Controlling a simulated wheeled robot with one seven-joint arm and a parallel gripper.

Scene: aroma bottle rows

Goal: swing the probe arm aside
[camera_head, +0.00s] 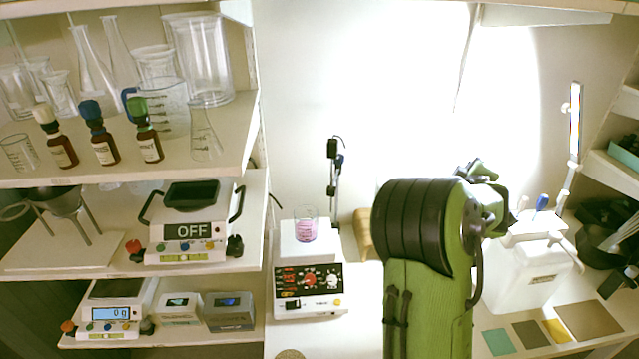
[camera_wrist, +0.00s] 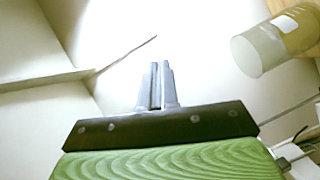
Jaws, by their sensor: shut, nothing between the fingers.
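A thin dark upright stand with a black probe arm (camera_head: 334,148) at its top stands behind the hotplate (camera_head: 309,291) in the head view. A glass beaker of pink liquid (camera_head: 306,229) stands on the white plate, just left of the stand. My gripper (camera_wrist: 160,87) shows in the wrist view with its two grey fingers together and nothing between them. In the head view my green arm stands right of the hotplate, and I cannot make out the fingertips there. I cannot clearly identify the probe arm in the wrist view.
Shelves on the left hold glassware, dropper bottles (camera_head: 103,146) and balances (camera_head: 190,225). A white container (camera_head: 534,265) and coloured tiles (camera_head: 527,334) are at the right. A translucent cylinder (camera_wrist: 258,52) shows at the wrist view's upper right.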

